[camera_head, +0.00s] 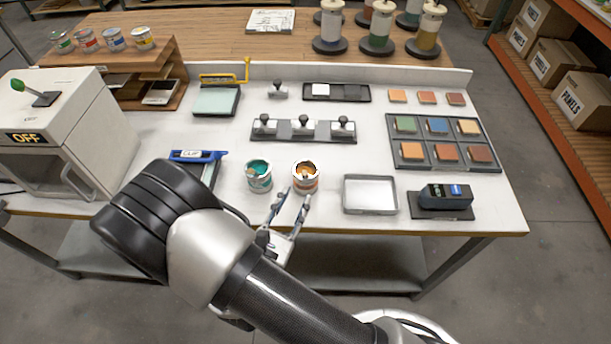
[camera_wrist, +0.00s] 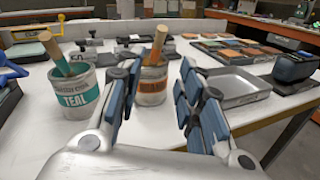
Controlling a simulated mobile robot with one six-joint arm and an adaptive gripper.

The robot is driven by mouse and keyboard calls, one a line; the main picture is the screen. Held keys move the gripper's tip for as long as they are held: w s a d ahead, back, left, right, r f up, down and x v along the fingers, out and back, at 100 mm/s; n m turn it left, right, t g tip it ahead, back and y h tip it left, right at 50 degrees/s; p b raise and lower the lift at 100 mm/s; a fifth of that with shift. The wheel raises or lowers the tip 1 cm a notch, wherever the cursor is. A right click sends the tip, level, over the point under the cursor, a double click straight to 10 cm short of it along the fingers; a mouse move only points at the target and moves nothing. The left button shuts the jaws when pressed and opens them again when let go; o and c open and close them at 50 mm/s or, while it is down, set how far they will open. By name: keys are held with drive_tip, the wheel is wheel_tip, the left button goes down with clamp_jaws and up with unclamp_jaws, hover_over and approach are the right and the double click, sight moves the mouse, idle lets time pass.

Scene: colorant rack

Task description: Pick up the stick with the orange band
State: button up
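A can with an orange label (camera_head: 304,182) stands near the table's front edge, and it also shows in the wrist view (camera_wrist: 150,92). A wooden stick (camera_wrist: 157,45) leans up out of it. My gripper (camera_head: 295,197) is open and empty, low in front of this can. In the wrist view my gripper's fingers (camera_wrist: 160,68) frame the can and stick, with a gap between them. A teal-labelled can (camera_head: 259,179) stands to the left, with another wooden stick (camera_wrist: 56,55) in it.
An empty grey tray (camera_head: 370,194) and a dark block-shaped device (camera_head: 444,197) lie to the right. A blue clip item (camera_head: 198,156) lies left of the cans. A rack of stampers (camera_head: 304,131) and a tray of colour tiles (camera_head: 438,143) stand behind.

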sight(305, 177)
drive_tip(key=b+x, duration=0.1)
drive_tip(key=x, duration=0.8)
drive_tip(key=shift+w+a, duration=0.15)
drive_tip(key=shift+w, duration=0.1)
clamp_jaws()
